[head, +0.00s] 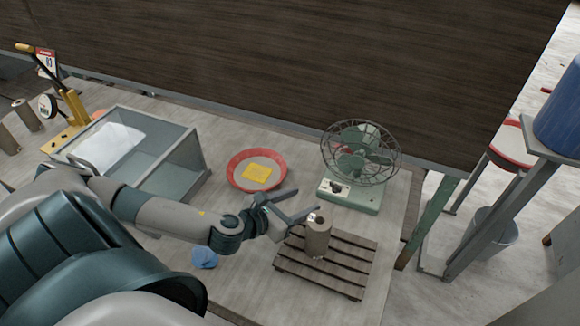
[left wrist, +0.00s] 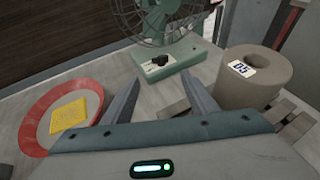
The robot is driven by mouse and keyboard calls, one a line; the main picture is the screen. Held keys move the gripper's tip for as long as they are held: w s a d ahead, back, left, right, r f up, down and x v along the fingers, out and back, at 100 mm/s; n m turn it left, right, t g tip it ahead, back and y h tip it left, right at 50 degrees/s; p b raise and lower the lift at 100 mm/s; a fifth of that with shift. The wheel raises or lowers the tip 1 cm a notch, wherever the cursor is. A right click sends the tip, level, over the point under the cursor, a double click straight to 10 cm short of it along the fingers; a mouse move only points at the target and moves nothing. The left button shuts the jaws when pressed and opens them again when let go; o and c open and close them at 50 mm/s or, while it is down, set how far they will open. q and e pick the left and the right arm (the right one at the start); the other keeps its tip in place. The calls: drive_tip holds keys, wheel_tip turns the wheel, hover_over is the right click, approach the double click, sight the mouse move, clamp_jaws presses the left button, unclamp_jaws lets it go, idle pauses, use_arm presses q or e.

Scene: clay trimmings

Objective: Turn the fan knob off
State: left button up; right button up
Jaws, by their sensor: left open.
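The green fan (head: 362,160) with a wire cage stands on the table at the back right. Its dark knob (head: 336,187) sits on the front of the green base; the knob also shows in the left wrist view (left wrist: 159,60) on a pale plate. My left gripper (head: 306,202) is open and empty, in front of the fan base and apart from it. In the left wrist view its two fingers (left wrist: 163,88) point toward the base, with the knob beyond the gap between them. My right gripper is not in view.
A clay cylinder (head: 318,238) with a number label stands on a slatted wooden rack (head: 345,268), close beside the left gripper. A red dish (head: 236,178) with a yellow sponge (head: 257,172) lies left of the fan. A glass-sided box (head: 170,165) and blue cloth (head: 205,258) are farther left.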

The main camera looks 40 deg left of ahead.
use_arm(q)
drive_tip(key=shift+b+v, duration=0.4)
drive_tip(key=shift+v, duration=1.5)
